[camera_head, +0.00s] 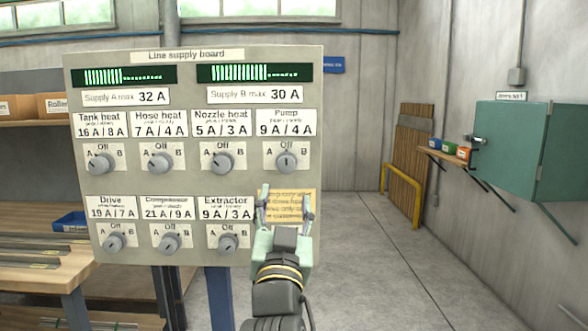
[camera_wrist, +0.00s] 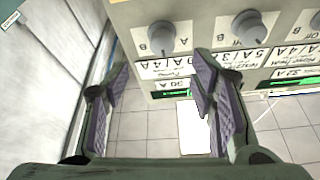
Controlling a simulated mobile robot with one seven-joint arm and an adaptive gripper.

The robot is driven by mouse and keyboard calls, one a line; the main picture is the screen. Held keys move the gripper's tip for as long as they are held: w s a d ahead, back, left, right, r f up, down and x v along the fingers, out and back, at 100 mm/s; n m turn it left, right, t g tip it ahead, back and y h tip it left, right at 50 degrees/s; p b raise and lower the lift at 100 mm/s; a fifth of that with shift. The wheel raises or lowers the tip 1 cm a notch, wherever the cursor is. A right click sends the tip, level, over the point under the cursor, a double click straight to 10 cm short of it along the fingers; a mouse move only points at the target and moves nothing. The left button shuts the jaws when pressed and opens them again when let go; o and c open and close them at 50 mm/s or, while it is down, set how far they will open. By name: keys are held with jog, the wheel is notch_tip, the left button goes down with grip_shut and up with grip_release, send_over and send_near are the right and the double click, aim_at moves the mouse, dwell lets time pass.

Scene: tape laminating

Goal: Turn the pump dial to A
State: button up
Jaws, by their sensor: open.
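The pump dial (camera_head: 286,160) is a grey knob at the upper right of the supply board (camera_head: 185,183). Its marker line looks upright, towards Off, with A on its left and B on its right. In the wrist view the pump dial (camera_wrist: 161,38) appears upside down at the top, with A on its right. My gripper (camera_head: 287,200) is open and empty, below the pump dial in the head view and in front of a yellow note (camera_head: 290,205). In the wrist view the fingers (camera_wrist: 160,85) are spread apart, with the dial beyond them, not touched.
The nozzle heat dial (camera_head: 223,162) is left of the pump dial. The extractor dial (camera_head: 228,243) is lower, left of my gripper. More dials fill the board's left side. A workbench (camera_head: 45,275) stands at left; a green cabinet (camera_head: 520,150) hangs at right.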

aim_at(286, 169)
jog(key=p+x, duration=0.1)
jog(key=x, duration=0.4)
jog(key=p+x, duration=0.1)
jog(key=x, duration=0.4)
jog(key=shift+a+p, duration=0.2)
jog(key=shift+p, duration=0.15)
jog(key=shift+c, duration=0.5)
jog(key=c, duration=1)
